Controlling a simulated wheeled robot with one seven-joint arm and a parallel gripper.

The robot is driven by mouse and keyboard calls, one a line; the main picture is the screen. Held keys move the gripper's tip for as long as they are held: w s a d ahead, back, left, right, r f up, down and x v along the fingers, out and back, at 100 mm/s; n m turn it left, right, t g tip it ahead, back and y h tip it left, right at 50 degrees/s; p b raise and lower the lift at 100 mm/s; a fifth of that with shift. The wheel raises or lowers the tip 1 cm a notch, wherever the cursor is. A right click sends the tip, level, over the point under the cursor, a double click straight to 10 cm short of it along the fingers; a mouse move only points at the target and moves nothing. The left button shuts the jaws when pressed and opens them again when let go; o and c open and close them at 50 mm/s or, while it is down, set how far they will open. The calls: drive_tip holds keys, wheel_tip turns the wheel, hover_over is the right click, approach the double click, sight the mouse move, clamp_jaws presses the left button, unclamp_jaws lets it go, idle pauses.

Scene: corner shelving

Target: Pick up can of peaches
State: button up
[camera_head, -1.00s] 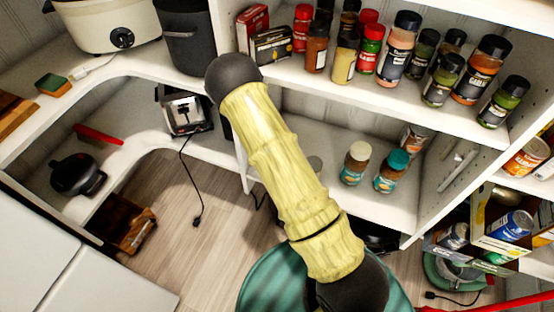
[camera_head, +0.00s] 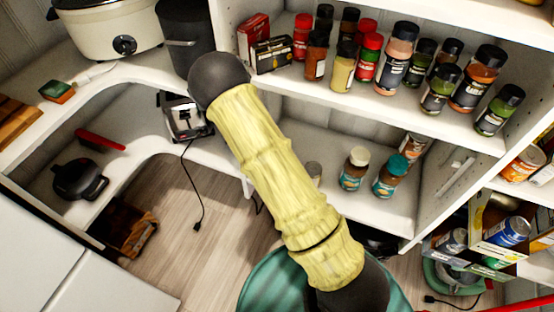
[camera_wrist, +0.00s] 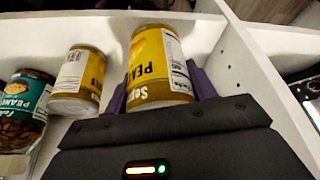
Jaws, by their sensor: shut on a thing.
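The can of peaches (camera_wrist: 160,62) shows in the wrist view as a can with a yellow label, partly reading "PEA". My gripper (camera_wrist: 160,85) is shut on it, with a purple finger on each side. The can's lower end is hidden by my gripper's dark body. In the head view, my arm hides the gripper, and I cannot make out the held can for sure.
In the wrist view, a yellow-labelled container (camera_wrist: 78,82) and a teal-labelled peanut jar (camera_wrist: 22,110) stand left of the can. A white shelf divider (camera_wrist: 238,62) is close on the right. In the head view, spice jars (camera_head: 398,58) crowd the upper shelf.

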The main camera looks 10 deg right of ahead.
drive_tip(key=s+a, duration=0.3)
drive_tip(key=s, duration=0.8)
drive_tip(key=shift+s+a, duration=0.2)
drive_tip(key=shift+a, duration=0.2)
drive_tip(key=shift+a, duration=0.15)
